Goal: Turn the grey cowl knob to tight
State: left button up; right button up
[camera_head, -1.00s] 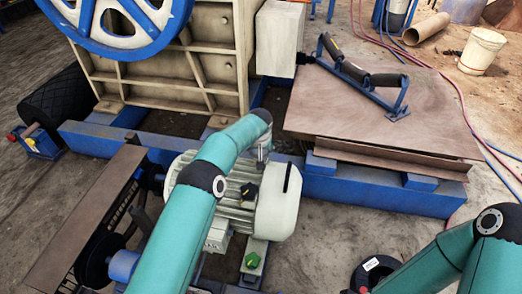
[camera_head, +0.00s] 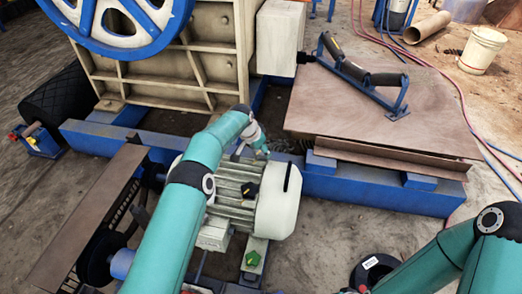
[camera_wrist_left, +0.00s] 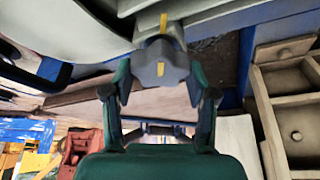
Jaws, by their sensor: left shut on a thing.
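The grey cowl knob (camera_wrist_left: 160,66) is in the upper middle of the left wrist view, with a yellow mark on its face. Another yellow mark (camera_wrist_left: 164,22) is on the pale part just beyond it, roughly in line. My left gripper (camera_wrist_left: 160,84) is shut on the knob, one green finger on each side. In the head view my left gripper (camera_head: 260,145) reaches down at the far side of the pale motor (camera_head: 276,205); the knob cannot be made out there. My right gripper is out of view; only my right arm shows at the lower right.
A black knob (camera_head: 250,190) and a green knob (camera_head: 252,259) are near the motor. The blue base frame (camera_head: 340,192) runs behind it. A brown plate (camera_head: 345,112) with a roller bracket (camera_head: 365,75) lies at the right. The cream crusher body (camera_head: 165,80) stands behind.

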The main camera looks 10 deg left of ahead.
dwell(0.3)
pick_arm(q)
jog(key=o, duration=1.1)
jog(key=shift+o, duration=0.2)
jog(key=shift+r, duration=0.1)
jog(key=v, duration=1.1)
jog(key=shift+s+a+r, duration=0.15)
jog(key=shift+a+r, duration=0.05)
jog(key=shift+r, duration=0.1)
